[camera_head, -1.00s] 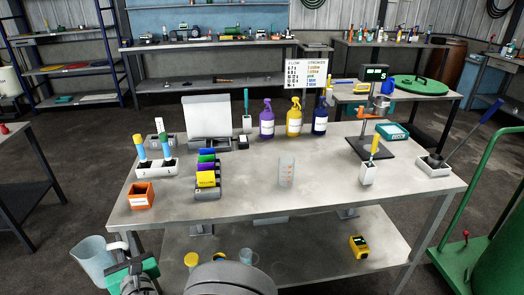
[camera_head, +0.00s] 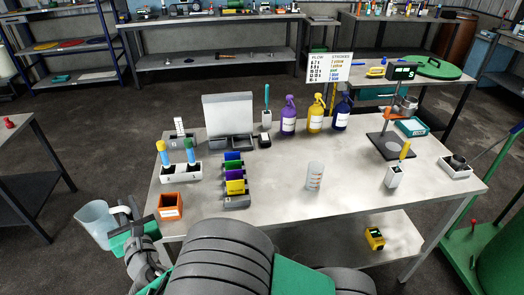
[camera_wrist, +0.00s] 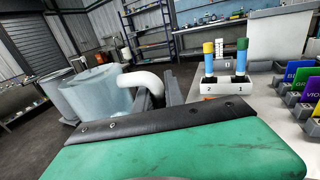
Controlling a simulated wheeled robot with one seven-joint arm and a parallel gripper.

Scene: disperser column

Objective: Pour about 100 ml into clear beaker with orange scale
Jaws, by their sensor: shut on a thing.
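The clear beaker with orange scale (camera_head: 314,176) stands upright on the middle of the grey table (camera_head: 270,205). My gripper (camera_head: 126,218) is at the left, beside the table's left edge, well apart from the beaker. It is shut on the white handle of a translucent pale-blue pitcher (camera_head: 97,222). In the wrist view the pitcher (camera_wrist: 97,92) hangs left of the jaws, roughly upright, its white handle (camera_wrist: 140,80) between the fingers. What is inside the pitcher cannot be made out.
An orange box (camera_head: 170,207), a two-hole holder with capped tubes (camera_head: 181,172) and coloured folders (camera_head: 235,180) fill the left side. Spray bottles (camera_head: 288,118) stand at the back. The table front around the beaker is clear.

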